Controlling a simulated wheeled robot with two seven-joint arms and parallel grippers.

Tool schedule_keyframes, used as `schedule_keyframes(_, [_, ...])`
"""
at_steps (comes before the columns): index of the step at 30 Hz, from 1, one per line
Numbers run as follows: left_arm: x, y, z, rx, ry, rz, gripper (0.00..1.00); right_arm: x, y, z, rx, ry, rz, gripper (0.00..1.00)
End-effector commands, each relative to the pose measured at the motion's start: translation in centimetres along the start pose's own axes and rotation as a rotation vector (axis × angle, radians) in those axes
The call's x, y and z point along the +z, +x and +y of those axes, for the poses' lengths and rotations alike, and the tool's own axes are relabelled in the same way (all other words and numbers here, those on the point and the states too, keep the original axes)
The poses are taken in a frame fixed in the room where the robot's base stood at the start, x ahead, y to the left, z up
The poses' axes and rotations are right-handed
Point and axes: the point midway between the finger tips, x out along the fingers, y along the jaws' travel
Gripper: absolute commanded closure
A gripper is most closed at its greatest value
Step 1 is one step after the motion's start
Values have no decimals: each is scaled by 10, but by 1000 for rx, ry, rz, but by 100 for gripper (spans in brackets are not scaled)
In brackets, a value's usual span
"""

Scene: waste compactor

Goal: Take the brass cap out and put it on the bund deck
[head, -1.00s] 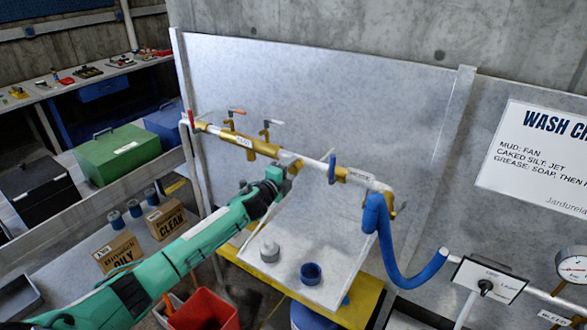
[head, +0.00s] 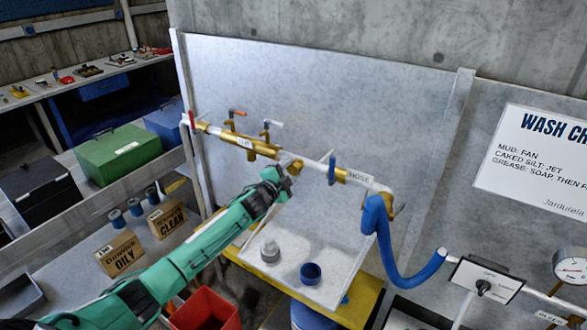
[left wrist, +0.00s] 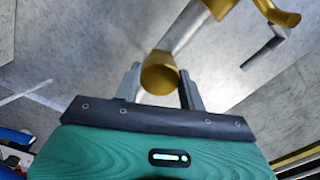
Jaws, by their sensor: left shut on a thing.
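The brass cap (left wrist: 159,72) sits between the two fingers of my left gripper (left wrist: 160,88), at the lower end of a grey pipe stub in the left wrist view. I cannot tell whether it is still seated on the stub. In the head view my left gripper (head: 288,166) is at the brass and white pipe, its fingers shut on the cap, which is mostly hidden there. The bund deck (head: 325,268) is the pale sloping surface with a yellow edge, below and right of the gripper. My right gripper is not in view.
A grey cap-like piece (head: 270,251) and a blue ring (head: 310,273) stand on the deck. A blue hose (head: 385,250) hangs at its right. Valve levers (head: 236,113) stick up from the pipe. A red bin (head: 205,310) stands below my arm. The deck's middle is clear.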

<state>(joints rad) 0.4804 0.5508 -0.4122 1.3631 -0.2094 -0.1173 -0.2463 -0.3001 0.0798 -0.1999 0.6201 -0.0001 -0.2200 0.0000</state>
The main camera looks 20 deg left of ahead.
Motion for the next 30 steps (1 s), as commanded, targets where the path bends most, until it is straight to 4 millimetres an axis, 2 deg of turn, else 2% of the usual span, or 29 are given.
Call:
schedule_keyframes(7, [-1, 0, -2, 0, -358, -1, 87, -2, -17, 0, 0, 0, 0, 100])
schedule_keyframes(10, [0, 0, -1, 0, -419, 0, 87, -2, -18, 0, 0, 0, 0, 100])
schedule_keyframes(18, [0, 0, -1, 0, -436, 0, 87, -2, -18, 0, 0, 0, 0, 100])
schedule_keyframes(20, [-1, 0, -2, 0, -492, -1, 87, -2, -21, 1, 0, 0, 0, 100])
schedule_keyframes(25, [-1, 0, -2, 0, -765, -1, 87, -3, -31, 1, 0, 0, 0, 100])
schedule_keyframes(30, [0, 0, -1, -1, -876, 0, 87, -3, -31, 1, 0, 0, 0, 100])
